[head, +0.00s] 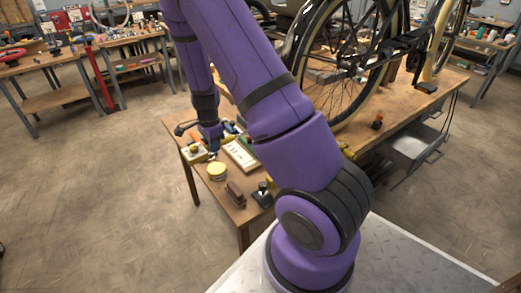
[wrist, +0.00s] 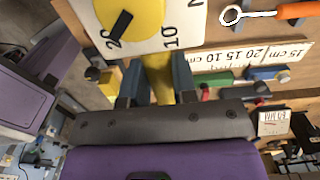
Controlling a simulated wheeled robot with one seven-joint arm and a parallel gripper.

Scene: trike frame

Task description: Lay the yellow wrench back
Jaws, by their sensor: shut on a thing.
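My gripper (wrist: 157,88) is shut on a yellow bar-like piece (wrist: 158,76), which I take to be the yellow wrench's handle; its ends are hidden. In the head view my gripper (head: 212,148) is low over the left end of the wooden workbench (head: 204,185). The wrist view shows a white dial face (wrist: 180,32) with numbers and a yellow centre just beyond the fingers. Whether the held piece touches it or the bench I cannot tell. An orange-handled ring wrench (wrist: 298,10) lies to the right.
A white board with a cm scale (wrist: 258,55) and several coloured handles (wrist: 265,73) lie right of my fingers. A round yellow tin (head: 217,170), a brown block (head: 235,193) and a black-based object (head: 262,196) stand near the bench's front. A bicycle wheel (head: 335,60) rises behind.

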